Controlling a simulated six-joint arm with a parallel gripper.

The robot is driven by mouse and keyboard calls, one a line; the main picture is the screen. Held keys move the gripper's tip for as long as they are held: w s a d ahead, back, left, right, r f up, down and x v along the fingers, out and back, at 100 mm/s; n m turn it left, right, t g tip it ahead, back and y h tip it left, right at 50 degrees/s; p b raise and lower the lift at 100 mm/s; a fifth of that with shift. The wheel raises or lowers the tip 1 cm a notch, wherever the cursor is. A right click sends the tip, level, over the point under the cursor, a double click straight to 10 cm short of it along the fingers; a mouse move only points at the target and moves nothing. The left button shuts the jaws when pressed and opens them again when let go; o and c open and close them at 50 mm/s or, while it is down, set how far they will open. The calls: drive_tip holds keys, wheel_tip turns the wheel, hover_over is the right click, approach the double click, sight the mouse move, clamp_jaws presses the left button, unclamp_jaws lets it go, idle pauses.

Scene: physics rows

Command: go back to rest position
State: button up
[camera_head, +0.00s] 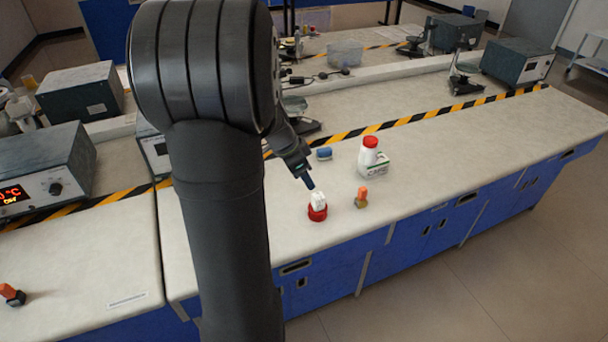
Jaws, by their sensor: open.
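My gripper (308,182) is at the end of my dark arm, low over the bench, with its dark blue tip just above a small white item with a red base (318,212). The gripper is open. I cannot tell from this view whether the tip touches the white top. The white and red item stands upright near the front edge of the bench. My arm's large dark links cover the left middle of the view.
Right of the gripper are a small orange-topped bottle (361,199) and a white container with a red cap (373,162). A blue item (324,153) lies behind. Grey instrument boxes (80,92) stand left and far right (517,62). The bench's right part (470,135) is clear.

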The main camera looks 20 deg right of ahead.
sight(317, 196)
drive_tip(key=x, duration=1.2)
drive_tip(key=shift+d+r, duration=0.1)
drive_tip(key=shift+d, duration=0.05)
drive_tip(key=shift+r, duration=1.1)
drive_tip(key=shift+f, duration=0.1)
